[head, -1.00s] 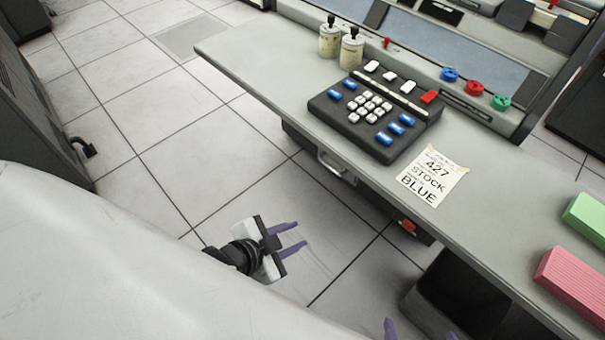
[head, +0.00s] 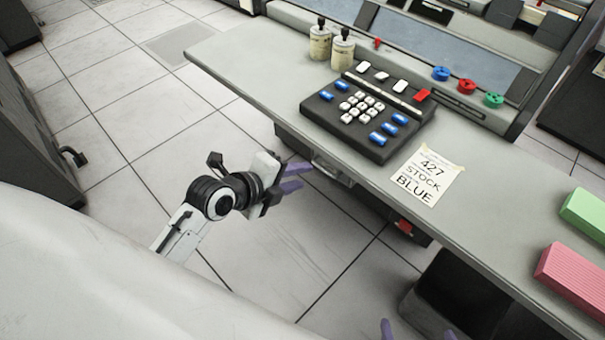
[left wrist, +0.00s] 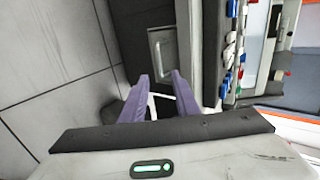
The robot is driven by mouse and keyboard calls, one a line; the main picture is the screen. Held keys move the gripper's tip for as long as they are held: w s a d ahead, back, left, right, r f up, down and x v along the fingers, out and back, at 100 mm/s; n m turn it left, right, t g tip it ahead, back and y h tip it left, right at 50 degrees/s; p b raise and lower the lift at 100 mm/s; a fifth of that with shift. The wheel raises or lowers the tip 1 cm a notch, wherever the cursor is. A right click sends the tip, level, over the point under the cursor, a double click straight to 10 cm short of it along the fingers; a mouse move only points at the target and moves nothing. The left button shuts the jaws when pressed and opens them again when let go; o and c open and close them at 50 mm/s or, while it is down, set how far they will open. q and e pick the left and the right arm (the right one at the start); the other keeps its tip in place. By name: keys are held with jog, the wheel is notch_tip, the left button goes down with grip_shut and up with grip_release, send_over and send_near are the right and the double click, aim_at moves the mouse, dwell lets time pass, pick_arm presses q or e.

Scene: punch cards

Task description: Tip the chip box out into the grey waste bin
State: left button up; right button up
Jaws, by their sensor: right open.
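My left gripper (head: 299,176) is open and empty, in front of the desk's edge and close to a metal handle (head: 333,172) under it. In the left wrist view its purple fingers (left wrist: 160,82) are apart and point at a dark front with a pale metal pull (left wrist: 162,50). This may be the chip box; its inside is hidden. A dark grey container (head: 425,308) stands under the desk, perhaps the waste bin, partly cut off by the desk. The tips of my open right gripper (head: 415,333) just show at the bottom edge.
The grey desk (head: 240,60) carries a keypad (head: 368,112), two pale canisters (head: 331,44), a "427 STOCK BLUE" note (head: 426,176) and green (head: 588,214) and pink (head: 575,272) card stacks. Open tiled floor (head: 110,100) lies left of the desk.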

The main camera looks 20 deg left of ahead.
pick_arm(q)
jog(key=b+x, duration=0.1)
jog(key=x, duration=0.9)
jog(key=shift+b, duration=0.4)
jog(key=shift+c, duration=0.5)
grip_shut()
